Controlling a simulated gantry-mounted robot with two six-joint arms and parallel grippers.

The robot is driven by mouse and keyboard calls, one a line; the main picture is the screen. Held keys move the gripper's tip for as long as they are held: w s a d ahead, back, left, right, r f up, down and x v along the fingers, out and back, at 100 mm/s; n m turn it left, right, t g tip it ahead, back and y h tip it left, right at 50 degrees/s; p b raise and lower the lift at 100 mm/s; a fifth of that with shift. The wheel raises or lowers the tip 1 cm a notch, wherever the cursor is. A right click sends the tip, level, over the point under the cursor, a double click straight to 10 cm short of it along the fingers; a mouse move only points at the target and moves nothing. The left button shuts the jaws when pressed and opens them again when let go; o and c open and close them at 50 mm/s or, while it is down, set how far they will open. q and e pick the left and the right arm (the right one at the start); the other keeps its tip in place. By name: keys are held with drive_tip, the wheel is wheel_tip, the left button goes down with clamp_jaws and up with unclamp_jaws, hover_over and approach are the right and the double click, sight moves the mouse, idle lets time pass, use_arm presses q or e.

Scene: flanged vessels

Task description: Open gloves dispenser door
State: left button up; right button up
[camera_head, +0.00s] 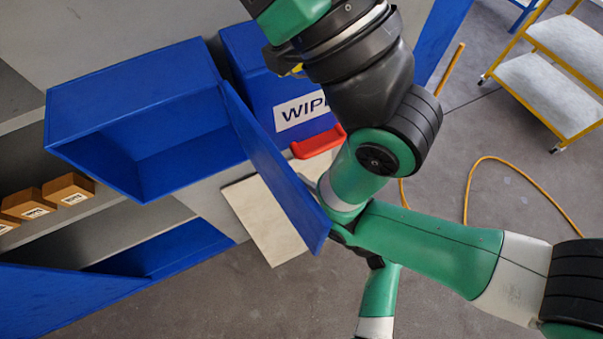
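The blue dispenser box (135,85) is on the left in the head view. Its front is open and its inside, as far as it shows, looks empty. I see no gloves label on it. A flat blue door panel (268,165) stands swung out from the box's right edge. My green and black arm links come in from the top and the right and cross close to the panel's lower right end. Dark parts of mine show at that end, but the links hide the fingertips. I cannot tell whether they touch the door.
A blue box labelled "WIP..." (300,108) is just right of the door, with a red handle (318,143) below it. Small brown boxes (68,188) sit on a shelf at left. Yellow-railed steps (550,92) and a yellow hose (470,185) are on the grey floor at right.

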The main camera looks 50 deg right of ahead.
use_arm(q)
drive_tip(key=v, duration=1.1)
drive_tip(key=shift+s+b, duration=0.3)
drive_tip(key=shift+b, duration=0.1)
drive_tip(key=shift+w+f, duration=0.15)
